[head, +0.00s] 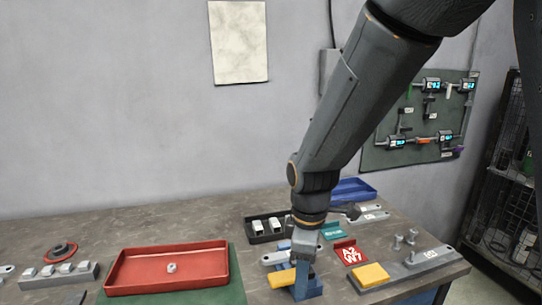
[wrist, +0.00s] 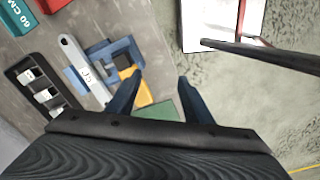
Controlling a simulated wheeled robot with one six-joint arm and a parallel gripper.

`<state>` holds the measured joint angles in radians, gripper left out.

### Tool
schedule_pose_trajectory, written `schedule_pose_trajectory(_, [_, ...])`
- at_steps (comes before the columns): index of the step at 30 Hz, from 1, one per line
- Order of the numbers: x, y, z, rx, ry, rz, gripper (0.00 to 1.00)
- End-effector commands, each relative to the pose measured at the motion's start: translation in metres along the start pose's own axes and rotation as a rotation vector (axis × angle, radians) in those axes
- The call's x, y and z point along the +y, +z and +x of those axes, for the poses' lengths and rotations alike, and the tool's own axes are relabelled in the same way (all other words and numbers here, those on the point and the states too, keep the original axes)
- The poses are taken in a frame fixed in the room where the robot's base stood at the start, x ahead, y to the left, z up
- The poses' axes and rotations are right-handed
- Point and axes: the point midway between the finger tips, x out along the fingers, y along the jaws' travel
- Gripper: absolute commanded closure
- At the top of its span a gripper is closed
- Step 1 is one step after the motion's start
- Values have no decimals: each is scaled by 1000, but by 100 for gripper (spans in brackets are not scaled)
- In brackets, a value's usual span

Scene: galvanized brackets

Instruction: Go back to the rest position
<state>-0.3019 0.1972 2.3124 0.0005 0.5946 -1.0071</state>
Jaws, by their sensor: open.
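My gripper (wrist: 160,78) is open in the wrist view, its two blue fingers apart with nothing between them. In the head view my gripper (head: 303,268) is low over the bench, in front of or beside a blue fixture with a yellow block (head: 283,278); its fingertips blend with the blue there. The blue fixture (wrist: 128,50) shows just beyond the left finger in the wrist view. I cannot tell whether the fingers touch it. A small pale metal piece (head: 171,268) lies in the red tray (head: 120,287).
A black tray (head: 250,238) holds pale metal pieces; a blue tray (head: 362,187) stands behind the arm. A red labelled block (head: 350,252), another yellow block (head: 371,274) and a grey rack (head: 60,279) with several pieces share the bench. Air above the bench's left side is free.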

Motion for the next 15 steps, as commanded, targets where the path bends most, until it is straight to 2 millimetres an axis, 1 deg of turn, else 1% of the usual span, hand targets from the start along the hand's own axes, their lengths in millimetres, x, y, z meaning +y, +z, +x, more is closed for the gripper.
schedule_pose_trajectory(1, [0,10,0,2,4,78,53])
schedule_pose_trajectory(5, [0,39,1,12,20,344,53])
schedule_pose_trajectory(9, [-5,80,3,30,41,732,53])
schedule_pose_trajectory(12, [-10,104,4,46,54,978,53])
schedule_pose_trajectory(15, [-16,120,6,58,61,1157,53])
